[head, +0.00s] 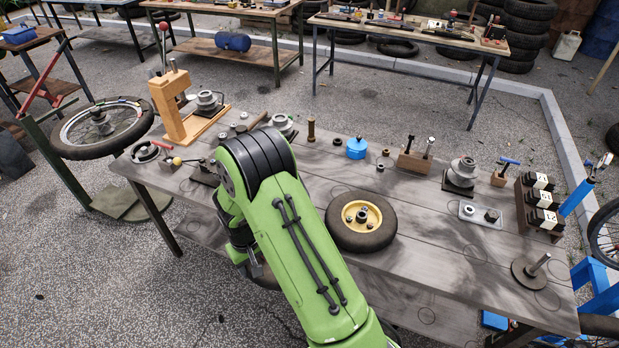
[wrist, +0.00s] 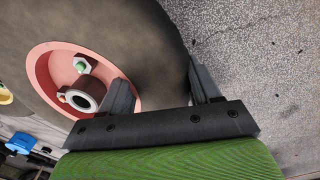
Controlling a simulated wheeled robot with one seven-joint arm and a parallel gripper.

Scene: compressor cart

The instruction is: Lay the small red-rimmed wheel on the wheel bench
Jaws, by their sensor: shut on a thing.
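The small red-rimmed wheel (wrist: 72,75) fills much of the wrist view, with a dark tyre, a pinkish-red rim, a hub and a green-tipped nut. My gripper (wrist: 160,88) is shut on its tyre, one finger inside the rim and the other outside the tyre. In the head view my green arm hides most of the gripper and wheel, near the front left edge of the grey plank bench (head: 425,270). This looks like the wheel bench. I cannot tell whether the wheel touches it.
A yellow-rimmed wheel (head: 361,220) lies on the bench right of my arm. A blue pot (head: 356,149), a wooden block with bolts (head: 414,160) and a metal plate (head: 480,214) stand beyond. A wooden clamp stand (head: 176,105) is at left. The front right planks are mostly clear.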

